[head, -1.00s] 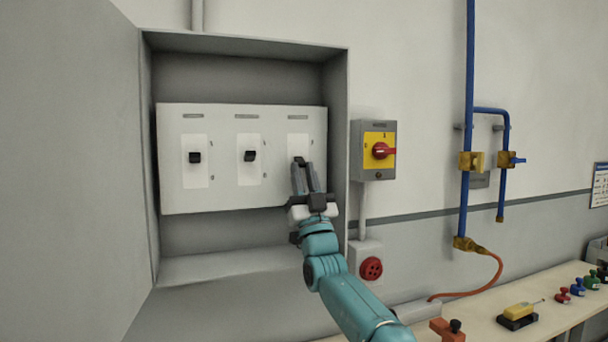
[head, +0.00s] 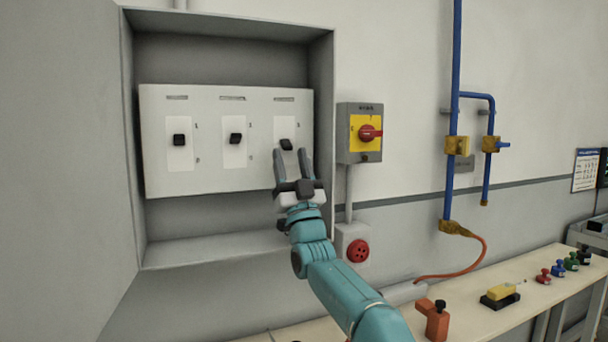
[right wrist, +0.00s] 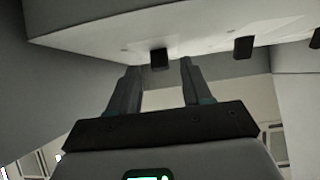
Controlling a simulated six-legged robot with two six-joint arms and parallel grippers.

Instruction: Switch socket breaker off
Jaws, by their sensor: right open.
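A white breaker panel (head: 150,180) sits inside an open grey wall cabinet and carries three black toggles: left (head: 179,139), middle (head: 235,138) and right (head: 287,144). Their labels are too small to read. The right toggle sits slightly lower than the other two. My right gripper (head: 291,151) is open and empty, its fingertips just below and around the right toggle. In the right wrist view, that toggle (right wrist: 159,59) shows beyond the gap between the spread fingers; contact cannot be told. The left gripper is not in view.
The cabinet's right wall (head: 322,130) stands close beside my right gripper. A yellow and grey box with a red rotary switch (head: 368,132) and a red socket (head: 357,251) are to its right. Blue pipes (head: 452,100) and a workbench (head: 470,318) lie farther right.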

